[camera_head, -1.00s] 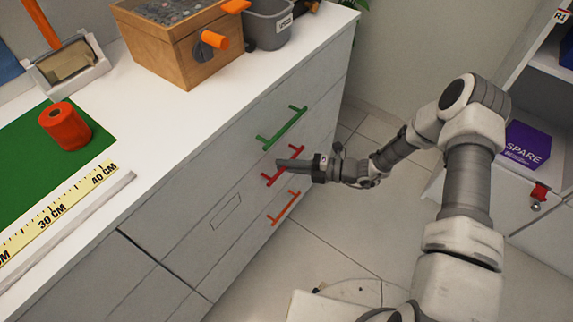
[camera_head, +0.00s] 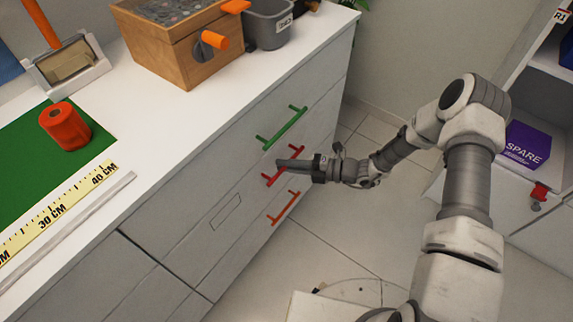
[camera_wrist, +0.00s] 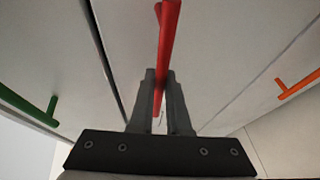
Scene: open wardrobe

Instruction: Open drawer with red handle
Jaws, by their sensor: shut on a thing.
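The red handle (camera_head: 271,180) is on the middle drawer of a grey cabinet, between a green handle (camera_head: 283,128) above and an orange handle (camera_head: 284,207) below. My gripper (camera_head: 284,163) reaches in from the right and is shut on the red handle. In the wrist view the red handle (camera_wrist: 168,45) runs between the two fingers of my gripper (camera_wrist: 162,80). The drawer front (camera_head: 232,208) looks flush with the fronts around it.
The white countertop (camera_head: 150,95) holds a wooden box (camera_head: 175,42), a grey bin (camera_head: 268,27), a red roll (camera_head: 65,127) and a yellow ruler (camera_head: 55,211). A shelf unit with a purple box (camera_head: 527,146) stands at the right. Tiled floor (camera_head: 335,235) lies between.

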